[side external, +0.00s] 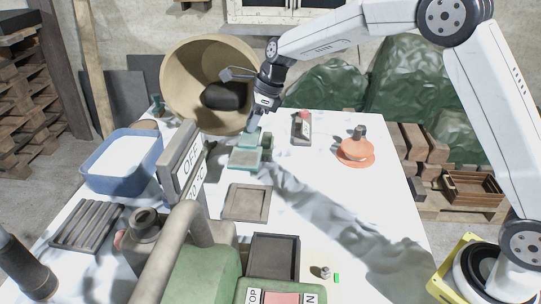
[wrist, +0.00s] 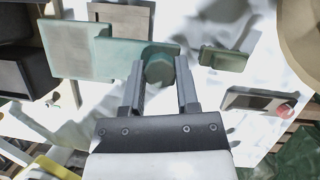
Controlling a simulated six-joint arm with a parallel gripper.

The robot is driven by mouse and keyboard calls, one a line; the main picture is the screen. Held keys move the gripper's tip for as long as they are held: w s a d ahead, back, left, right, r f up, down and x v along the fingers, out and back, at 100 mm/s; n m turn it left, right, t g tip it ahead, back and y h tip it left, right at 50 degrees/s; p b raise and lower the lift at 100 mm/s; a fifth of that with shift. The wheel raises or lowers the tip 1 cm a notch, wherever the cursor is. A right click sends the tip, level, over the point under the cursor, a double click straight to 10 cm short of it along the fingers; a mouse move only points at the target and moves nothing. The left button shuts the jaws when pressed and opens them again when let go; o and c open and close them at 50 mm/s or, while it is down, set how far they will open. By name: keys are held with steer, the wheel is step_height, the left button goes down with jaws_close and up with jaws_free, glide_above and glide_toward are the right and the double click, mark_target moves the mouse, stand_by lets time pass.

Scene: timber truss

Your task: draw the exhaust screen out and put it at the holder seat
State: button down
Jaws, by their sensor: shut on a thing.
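A flat teal plate with a paler panel (wrist: 75,50) reaches left from my gripper in the wrist view; I take it for the exhaust screen. It also shows in the side external view (side external: 243,158), low over the white table. My gripper (wrist: 160,88) is shut on the rounded teal grip (wrist: 158,68) at the plate's right end. In the side external view my gripper (side external: 254,122) points down in front of the tan bowl. I cannot tell whether the plate touches the table. Which piece is the holder seat is not clear.
A shallow grey-brown tray (side external: 246,217) and a dark tray (side external: 296,258) lie nearer. A tan bowl (side external: 180,90), blue bin (side external: 95,177), OFF sign (side external: 187,165), red-button box (side external: 301,138) and orange disc piece (side external: 356,160) stand around. A small teal block (wrist: 225,60) lies to the right.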

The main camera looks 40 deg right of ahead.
steer(key=shift+f, duration=0.15)
steer(key=shift+f, duration=5.7)
steer(key=shift+f, duration=1.15)
steer(key=shift+c, duration=1.4)
jaws_free()
steer(key=v, duration=0.8)
steer(key=shift+s, duration=0.1)
